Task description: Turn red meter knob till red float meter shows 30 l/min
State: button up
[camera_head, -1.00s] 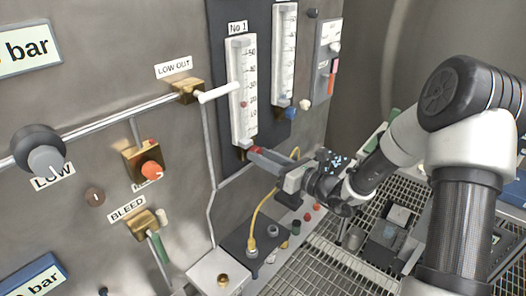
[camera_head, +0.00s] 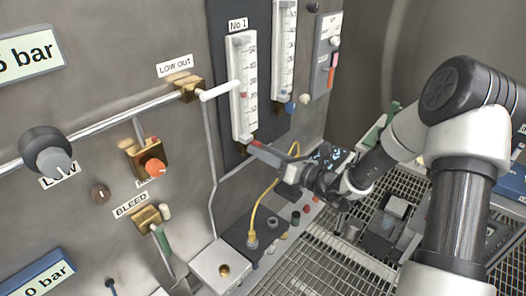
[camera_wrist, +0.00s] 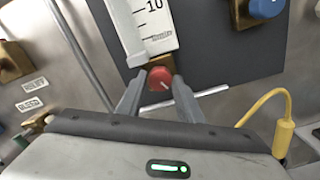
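The red float meter, labelled No 1, is the white-framed tube (camera_head: 241,70) on the dark panel. Its small red float (camera_head: 243,94) stands a little above what looks like the 20 mark; the figures are small. The red knob (camera_wrist: 159,77) sits at the meter's foot, and its edge also shows in the head view (camera_head: 254,143). My gripper (camera_wrist: 159,84) has one finger on each side of the knob and appears shut on it. The fingertips partly hide the knob in the head view. The float is out of the wrist view.
A second meter (camera_head: 285,50) with a blue knob (camera_head: 289,107) is just to the right; the blue knob also shows in the wrist view (camera_wrist: 266,8). A yellow hose (camera_head: 263,205) runs below my gripper. A white-handled LOW OUT valve (camera_head: 190,89) is at the left.

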jog(key=shift+o, duration=1.4)
jog(key=shift+d, duration=0.1)
jog(key=b+v, duration=0.1)
jog(key=v, duration=1.6)
jog(key=shift+s+d, duration=0.1)
jog(key=shift+s, duration=0.05)
